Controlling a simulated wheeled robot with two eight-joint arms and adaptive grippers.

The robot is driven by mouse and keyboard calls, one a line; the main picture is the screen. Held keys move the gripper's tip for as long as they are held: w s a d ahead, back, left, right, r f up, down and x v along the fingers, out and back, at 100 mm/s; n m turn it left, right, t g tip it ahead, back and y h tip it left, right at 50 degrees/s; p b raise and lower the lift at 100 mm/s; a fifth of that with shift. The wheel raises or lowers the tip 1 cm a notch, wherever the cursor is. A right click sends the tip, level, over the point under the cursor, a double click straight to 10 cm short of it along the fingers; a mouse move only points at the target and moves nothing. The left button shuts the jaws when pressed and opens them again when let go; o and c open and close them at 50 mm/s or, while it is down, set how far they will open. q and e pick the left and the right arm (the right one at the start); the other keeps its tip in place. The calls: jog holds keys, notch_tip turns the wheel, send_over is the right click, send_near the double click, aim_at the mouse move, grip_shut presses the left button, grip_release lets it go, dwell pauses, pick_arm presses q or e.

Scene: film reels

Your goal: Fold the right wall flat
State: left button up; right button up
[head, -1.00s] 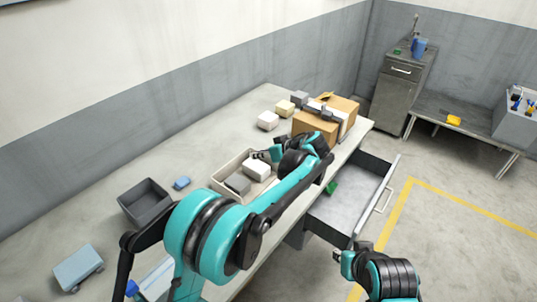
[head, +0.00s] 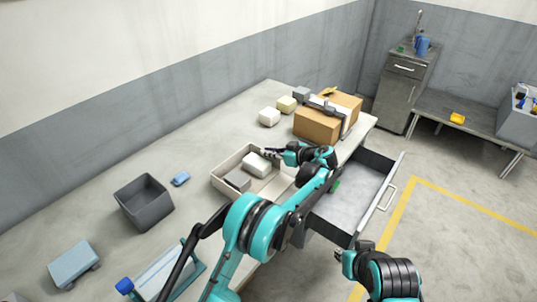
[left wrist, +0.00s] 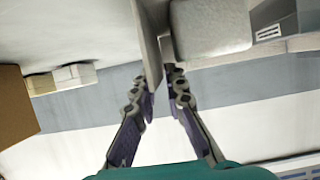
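A beige open crate (head: 222,187) sits on the table in the head view with blocks inside. My left gripper (head: 268,153) is at the crate's far right corner. My left arm hides much of the crate's right side. In the left wrist view, a thin upright wall (left wrist: 148,40) reaches down to the fingertips of my left gripper (left wrist: 162,78). The fingertips are close together with a narrow gap; whether they touch the wall is unclear. My right gripper (head: 342,256) is low, in front of the open drawer, away from the crate; its fingers are too small to read.
A cardboard box (head: 317,125) and small blocks (head: 269,117) stand beyond the crate. A grey bin (head: 143,202) and a blue block (head: 180,179) lie to its left. An open drawer (head: 350,190) juts out from the table's right side.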

pick_arm(q)
jog(key=shift+w+a, duration=0.1)
jog(key=shift+a, duration=0.05)
grip_shut()
jog(key=shift+w+d+m+g+y+p, duration=0.3)
jog(key=shift+w+d+m+y+p, duration=0.15)
jog(key=shift+m, duration=0.25)
jog(key=shift+w+d+f+m+g+y+p, duration=0.2)
jog(key=shift+w+d+m+g+y, duration=0.1)
jog(key=shift+w+m, duration=0.25)
jog(key=shift+w+d+f+m+g+y+p, duration=0.1)
jog(key=shift+w+d+f+m+g+y, duration=0.15)
jog(key=shift+m, duration=0.4)
